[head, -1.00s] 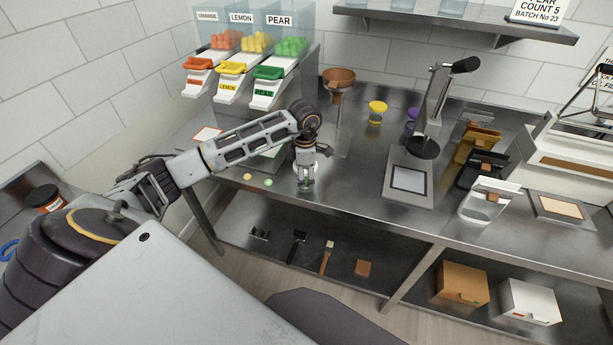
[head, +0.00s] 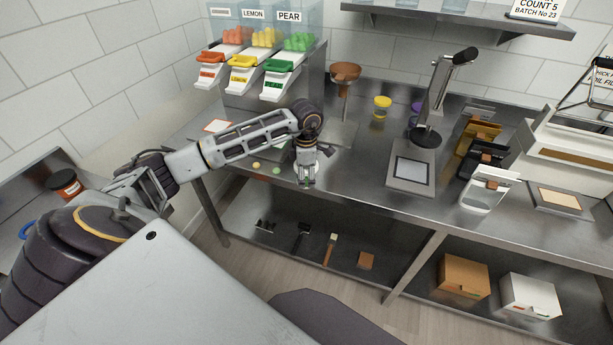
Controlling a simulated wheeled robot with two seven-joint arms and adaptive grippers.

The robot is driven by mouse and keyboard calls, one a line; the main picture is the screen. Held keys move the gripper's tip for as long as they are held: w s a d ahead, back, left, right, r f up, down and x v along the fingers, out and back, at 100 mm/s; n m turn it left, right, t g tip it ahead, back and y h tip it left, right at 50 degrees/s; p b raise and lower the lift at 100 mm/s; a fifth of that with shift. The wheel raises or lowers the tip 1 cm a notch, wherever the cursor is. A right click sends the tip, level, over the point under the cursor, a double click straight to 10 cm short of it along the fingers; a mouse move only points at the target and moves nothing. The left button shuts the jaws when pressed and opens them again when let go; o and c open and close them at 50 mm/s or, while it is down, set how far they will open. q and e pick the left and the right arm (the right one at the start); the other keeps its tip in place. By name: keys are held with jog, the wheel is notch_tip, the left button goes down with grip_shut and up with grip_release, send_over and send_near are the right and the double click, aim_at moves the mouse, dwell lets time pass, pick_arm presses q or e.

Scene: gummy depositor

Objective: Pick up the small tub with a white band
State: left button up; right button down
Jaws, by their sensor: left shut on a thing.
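My left gripper (head: 306,177) points down over the front edge of the steel counter, below the funnel stand. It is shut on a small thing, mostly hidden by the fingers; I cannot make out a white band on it. A small tub with a yellow lid (head: 382,107) stands upright at the back of the counter. A purple-lidded tub (head: 415,112) stands to its right, partly hidden by the black-handled press. My right gripper is not in view.
Two gummies (head: 276,171) lie on the counter left of my gripper. The dispenser (head: 243,62) stands at back left, beside the copper funnel (head: 344,74). The press (head: 430,120) and dark holders (head: 483,160) are to the right. A lower shelf (head: 340,235) runs beneath.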

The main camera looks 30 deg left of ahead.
pick_arm(q)
jog(key=shift+s+f, duration=0.15)
jog(key=shift+f, duration=0.1)
jog(key=o, duration=1.2)
jog(key=shift+r, duration=0.1)
jog(key=shift+w+r, duration=0.25)
jog(key=shift+r, duration=0.4)
notch_tip(320, 180, up, 11)
jog(key=shift+s+f, duration=0.1)
